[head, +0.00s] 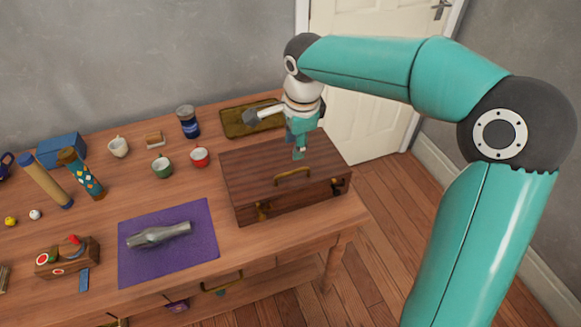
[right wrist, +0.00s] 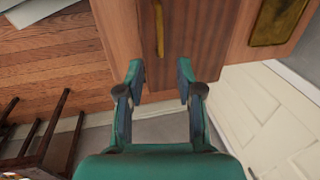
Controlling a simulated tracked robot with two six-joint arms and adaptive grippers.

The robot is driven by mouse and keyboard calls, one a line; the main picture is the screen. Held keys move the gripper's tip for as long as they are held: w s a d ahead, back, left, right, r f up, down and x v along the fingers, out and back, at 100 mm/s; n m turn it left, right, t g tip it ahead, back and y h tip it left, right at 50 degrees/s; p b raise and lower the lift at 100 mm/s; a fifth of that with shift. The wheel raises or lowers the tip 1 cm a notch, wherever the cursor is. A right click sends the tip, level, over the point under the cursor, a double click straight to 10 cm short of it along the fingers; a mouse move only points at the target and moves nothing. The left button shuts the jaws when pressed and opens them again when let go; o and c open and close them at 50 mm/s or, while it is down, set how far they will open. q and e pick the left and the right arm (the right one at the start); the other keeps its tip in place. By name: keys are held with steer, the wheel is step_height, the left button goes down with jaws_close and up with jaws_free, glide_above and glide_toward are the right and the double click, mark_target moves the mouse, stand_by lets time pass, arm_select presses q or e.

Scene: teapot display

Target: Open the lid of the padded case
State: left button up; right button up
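The case (head: 262,182) is a brown wooden box with a closed lid, on the right end of the table. My left gripper is not in view.
A dark tray (head: 240,122) lies behind the case. A purple mat (head: 190,259) with a silvery object (head: 158,235) lies front left. A white door (head: 370,70) stands behind.

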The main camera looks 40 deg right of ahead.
mark_target(291, 172)
steer(key=f, duration=0.3)
steer(key=w+f, duration=0.1)
steer(key=f, duration=0.3)
steer(key=w+f, duration=0.1)
steer(key=f, duration=0.2)
steer(key=shift+d+f, duration=0.2)
steer(key=shift+f, duration=0.2)
jaws_close()
